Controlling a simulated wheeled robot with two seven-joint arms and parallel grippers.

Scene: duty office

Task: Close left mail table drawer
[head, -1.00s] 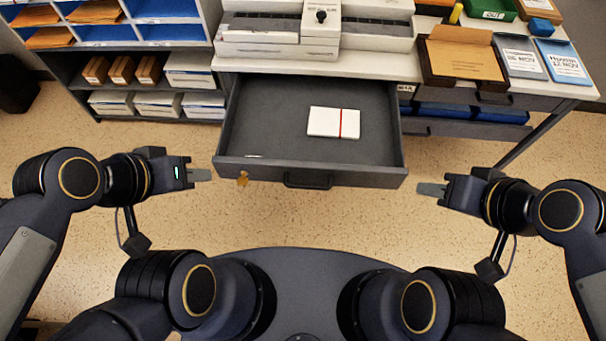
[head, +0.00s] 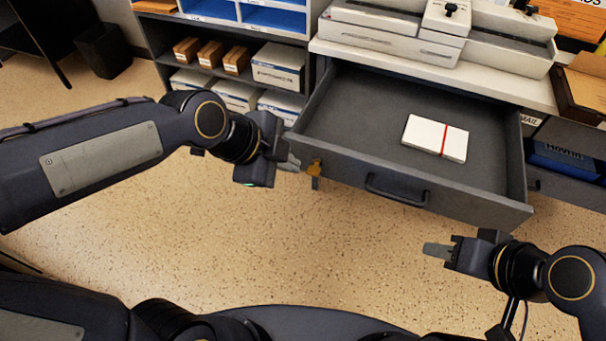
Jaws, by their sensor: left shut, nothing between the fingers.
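The left mail table drawer (head: 340,152) is pulled out and stands open. It is a grey drawer with a dark bar handle (head: 396,190) on its front. A white packet with a red band (head: 435,137) lies inside. My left gripper (head: 290,163) is shut and empty beside the left end of the drawer front, close to the tag. I cannot tell whether it touches the front. My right gripper (head: 437,250) looks shut and is empty, apart from the drawer, below its right part.
The mail table top (head: 400,65) holds a white machine (head: 395,38). A shelf unit (head: 230,90) with boxes stands left of the drawer. A brown tray (head: 580,90) sits on the tabletop at right. The speckled floor before the drawer is clear. A dark bin (head: 104,50) stands far left.

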